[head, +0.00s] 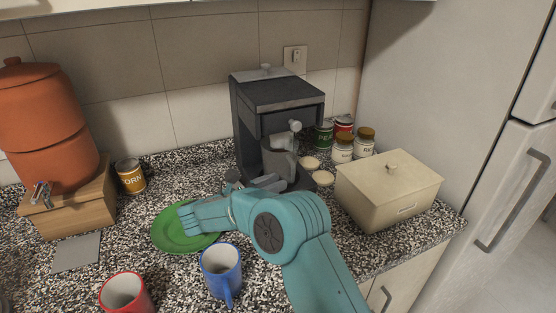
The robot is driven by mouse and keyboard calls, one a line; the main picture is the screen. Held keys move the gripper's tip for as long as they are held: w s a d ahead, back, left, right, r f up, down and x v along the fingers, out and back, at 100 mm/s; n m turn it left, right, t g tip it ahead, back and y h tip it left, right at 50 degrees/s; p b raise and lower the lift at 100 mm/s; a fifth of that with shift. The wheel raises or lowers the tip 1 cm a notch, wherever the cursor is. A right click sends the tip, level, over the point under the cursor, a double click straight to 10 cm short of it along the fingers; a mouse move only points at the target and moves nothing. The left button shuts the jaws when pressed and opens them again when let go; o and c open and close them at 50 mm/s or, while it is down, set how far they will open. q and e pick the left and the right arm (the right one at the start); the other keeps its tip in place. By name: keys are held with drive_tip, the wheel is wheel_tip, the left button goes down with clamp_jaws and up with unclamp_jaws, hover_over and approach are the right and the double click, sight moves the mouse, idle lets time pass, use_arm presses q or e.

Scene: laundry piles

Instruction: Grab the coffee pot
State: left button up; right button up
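A dark grey coffee pot (279,158) sits inside the black coffee machine (262,122) at the back middle of the counter. My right gripper (266,182), grey, shows partly behind my teal arm, low in front of the machine and just below the pot. My arm hides much of it, so I cannot tell whether its fingers are open or touch the pot. My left gripper is not in view.
A green plate (168,236) lies under my forearm. A blue mug (221,272) and a red mug (125,294) stand in front. A cream box (390,187), jars (365,142) and cans (323,136) are at right. An orange dispenser (45,125) stands at left.

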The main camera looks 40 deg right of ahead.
sight(292, 176)
drive_tip(key=d, duration=0.1)
drive_tip(key=s+d, duration=0.1)
drive_tip(key=d, duration=0.1)
drive_tip(key=shift+r, duration=0.2)
drive_tip(key=d+p, duration=0.1)
drive_tip(key=d, duration=0.4)
drive_tip(key=shift+s, duration=0.2)
drive_tip(key=shift+w+f, duration=0.15)
drive_tip(key=shift+w, duration=0.05)
drive_tip(key=shift+s, duration=0.1)
clamp_jaws()
idle(0.6)
